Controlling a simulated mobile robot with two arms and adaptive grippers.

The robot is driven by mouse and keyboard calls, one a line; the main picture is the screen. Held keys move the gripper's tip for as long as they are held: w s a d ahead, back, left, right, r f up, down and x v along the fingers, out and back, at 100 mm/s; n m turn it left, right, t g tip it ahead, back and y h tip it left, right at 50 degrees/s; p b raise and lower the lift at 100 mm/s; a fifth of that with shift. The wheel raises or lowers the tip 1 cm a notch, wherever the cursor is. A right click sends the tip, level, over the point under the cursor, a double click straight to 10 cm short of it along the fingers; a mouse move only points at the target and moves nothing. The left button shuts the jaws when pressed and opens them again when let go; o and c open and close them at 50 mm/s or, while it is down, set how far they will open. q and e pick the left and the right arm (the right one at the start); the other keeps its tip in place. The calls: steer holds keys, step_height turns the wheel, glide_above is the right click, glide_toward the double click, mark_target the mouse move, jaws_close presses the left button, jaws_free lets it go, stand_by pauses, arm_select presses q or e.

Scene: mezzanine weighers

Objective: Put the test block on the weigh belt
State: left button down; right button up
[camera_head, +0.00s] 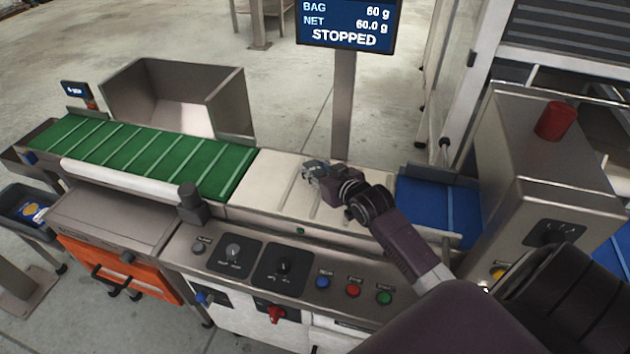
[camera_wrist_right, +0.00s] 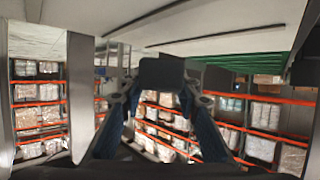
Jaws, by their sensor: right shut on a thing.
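The weigh belt (camera_head: 268,180) is the pale section between a green belt and a blue belt. My right gripper (camera_head: 313,170) is over the weigh belt in the head view. In the right wrist view, my right gripper (camera_wrist_right: 163,88) is shut on a dark block, the test block (camera_wrist_right: 162,72), held between its fingertips. The pale belt surface (camera_wrist_right: 210,20) fills the top of that view, close to the block; I cannot tell whether they touch. In the head view the block is not clearly distinguishable at the fingers. My left gripper is not in view.
A green cleated belt (camera_head: 150,152) lies left and a blue belt (camera_head: 425,200) right. A metal bin (camera_head: 180,95) stands behind. A control panel (camera_head: 285,272) with knobs and buttons is in front; a steel cabinet (camera_head: 520,165) stands right.

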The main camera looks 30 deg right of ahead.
steer(key=shift+f, duration=2.1)
steer(key=shift+f, duration=0.1)
steer(key=o, duration=1.1)
steer(key=shift+o, duration=0.2)
steer(key=v, duration=1.2)
